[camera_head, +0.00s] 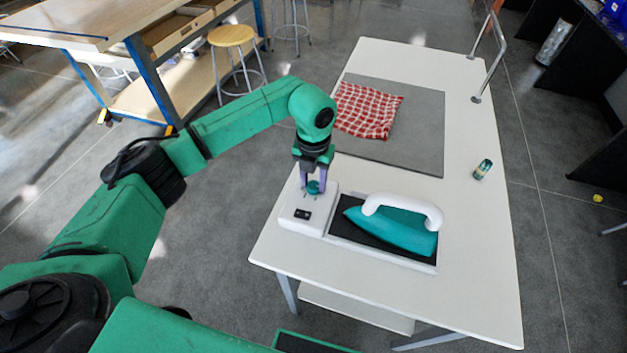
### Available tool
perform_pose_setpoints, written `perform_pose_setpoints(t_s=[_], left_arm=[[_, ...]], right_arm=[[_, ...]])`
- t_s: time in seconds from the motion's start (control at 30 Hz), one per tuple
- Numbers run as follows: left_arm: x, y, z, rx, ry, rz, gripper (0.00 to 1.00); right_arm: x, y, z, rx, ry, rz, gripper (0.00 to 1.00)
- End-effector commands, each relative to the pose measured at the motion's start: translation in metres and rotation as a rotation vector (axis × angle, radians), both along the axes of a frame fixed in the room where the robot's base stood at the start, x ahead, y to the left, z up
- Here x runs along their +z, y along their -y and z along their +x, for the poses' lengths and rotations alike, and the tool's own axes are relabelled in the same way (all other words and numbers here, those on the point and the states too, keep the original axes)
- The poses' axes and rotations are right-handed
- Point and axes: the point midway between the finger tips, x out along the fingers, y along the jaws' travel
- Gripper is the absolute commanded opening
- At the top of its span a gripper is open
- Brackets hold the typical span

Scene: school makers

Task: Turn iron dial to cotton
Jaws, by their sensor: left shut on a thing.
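The iron (397,230), teal with a white handle, lies on the dark plate of a white station (408,262) on the white table. A small teal dial (314,187) stands on the white box at the station's left end. My left gripper (314,184) points down over that box, shut on the dial. The dial's markings are too small to read, and the fingers partly hide it. A small black switch (302,214) sits on the box in front of the dial. My right gripper is not in view.
A grey mat (425,125) with a red checked cloth (367,110) covers the table's back. A small can (482,169) stands near the right edge. A metal rail (489,60) rises at the far right corner. The table's front right is clear.

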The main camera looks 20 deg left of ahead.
Motion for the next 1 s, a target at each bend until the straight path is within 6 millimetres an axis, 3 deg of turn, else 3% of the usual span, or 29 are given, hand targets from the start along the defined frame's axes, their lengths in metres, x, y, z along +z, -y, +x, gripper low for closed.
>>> perform_pose_setpoints(t_s=[0.37,1.0], left_arm=[[-0.003,0.0,0.001,-0.225,0.002,0.001,0.0],[-0.002,0.0,0.001,-0.83,0.003,0.0,0.0]], right_arm=[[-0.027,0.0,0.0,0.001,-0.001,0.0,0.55],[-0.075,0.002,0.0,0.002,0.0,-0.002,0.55]])
